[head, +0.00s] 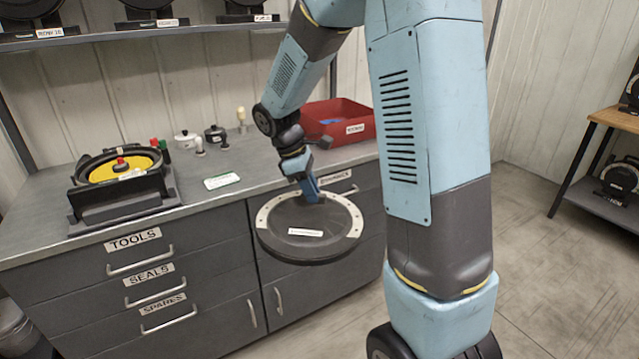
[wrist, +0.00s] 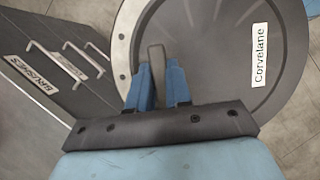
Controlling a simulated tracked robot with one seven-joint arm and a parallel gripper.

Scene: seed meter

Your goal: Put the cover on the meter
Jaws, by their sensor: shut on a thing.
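The cover is a round dark grey disc (head: 290,245) with a light metal rim band and a white label. It hangs in the air in front of the bench. My gripper (head: 308,197) is shut on the cover's upright handle tab, near the rim. In the wrist view the tab (wrist: 157,75) sits between the blue fingers, and the cover (wrist: 205,50) carries a label reading "Corvelane". The meter (head: 122,175) stands on the bench at the left, in a dark frame on a base. Its top is open, showing a yellow disc (head: 115,169) with a red knob.
A red bin (head: 337,125) sits at the back right of the bench. Small pots (head: 185,139), a pale-knobbed tool (head: 241,118) and red and green pieces stand behind. A white-green card (head: 221,181) lies on the bench. Drawers (head: 140,260) are below, a shelf (head: 130,34) above.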

